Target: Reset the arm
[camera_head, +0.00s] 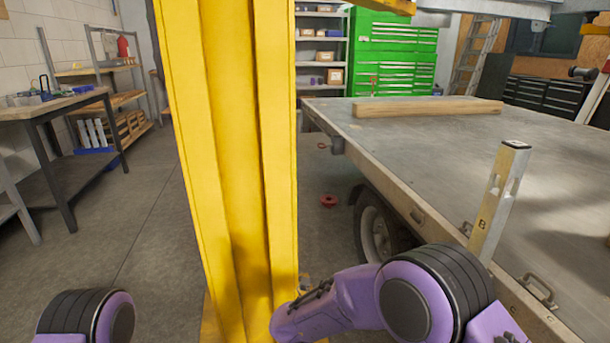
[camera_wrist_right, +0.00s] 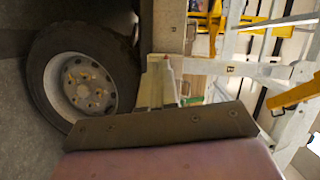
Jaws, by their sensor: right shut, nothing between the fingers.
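The purple links of my right arm (camera_head: 385,300) cross the lower middle of the head view, in front of the yellow post and the trailer's side. Its gripper lies outside that view. In the right wrist view my right gripper (camera_wrist_right: 158,68) juts up from a dark bar with screws; its fingers are together and hold nothing. Only a purple joint of my left arm (camera_head: 85,317) shows at the lower left of the head view. My left gripper is out of sight.
A yellow post (camera_head: 230,150) stands close in front. The flatbed trailer (camera_head: 400,145) fills the right, with a timber beam (camera_head: 428,107) and an upright stake (camera_head: 497,200). Its wheel (camera_wrist_right: 85,80) shows left in the wrist view.

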